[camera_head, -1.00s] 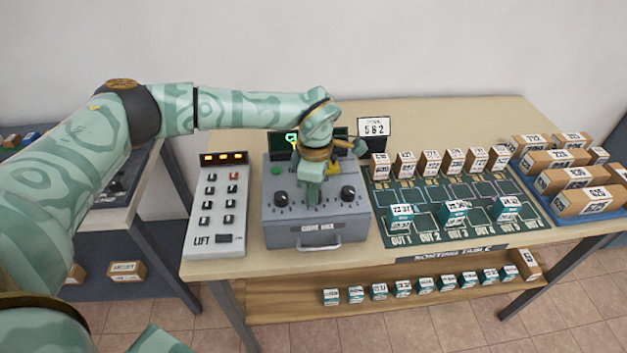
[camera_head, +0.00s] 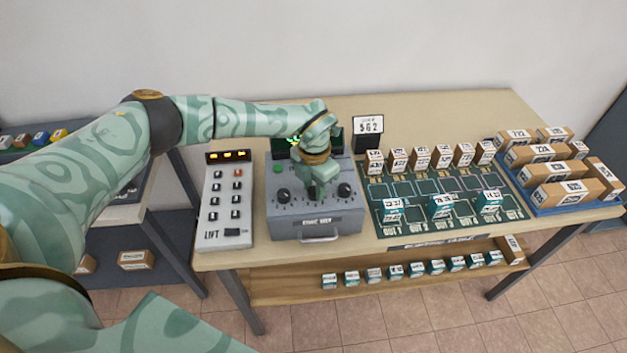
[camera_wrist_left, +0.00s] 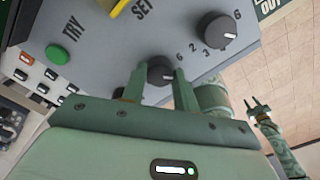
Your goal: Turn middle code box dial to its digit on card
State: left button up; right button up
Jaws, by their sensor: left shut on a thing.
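The grey code box (camera_head: 289,229) stands on the table. Its left dial (camera_head: 284,195) and right dial (camera_head: 344,190) show, while my left gripper hides the middle dial in the head view. My left gripper (camera_head: 316,188) points down over the middle. In the left wrist view its fingers (camera_wrist_left: 158,82) are shut on the middle dial (camera_wrist_left: 160,70), one on each side. A 6 shows beside that dial, but its pointer is hard to read. The card (camera_head: 369,126) behind the box reads 562. My right gripper (camera_wrist_left: 258,106) appears at the wrist view's right, fingers apart and empty.
The lift panel (camera_head: 226,200) stands left of the box. The sorting board (camera_head: 400,190) with small parcels is to its right, then a blue tray (camera_head: 535,207) of brown parcels. A green button (camera_wrist_left: 57,54) marked TRY is on the box. The display is partly hidden.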

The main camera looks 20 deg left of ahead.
aim_at(314, 190)
pick_arm(q)
jog(key=n, duration=0.1)
jog(key=n+p, duration=0.2)
jog(key=shift+w+r+n, duration=0.1)
jog(key=shift+r+n, duration=0.15)
jog(key=shift+n, duration=0.05)
jog(key=shift+f+n+p, duration=0.1)
jog(key=shift+n+p, duration=0.8)
jog(key=shift+n, duration=0.6)
jog(key=o, duration=1)
jog(key=shift+f, duration=0.1)
jog(key=shift+c, duration=0.2)
notch_tip(314, 190, up, 16)
jog(key=shift+r+p, duration=0.2)
jog(key=shift+p, duration=0.2)
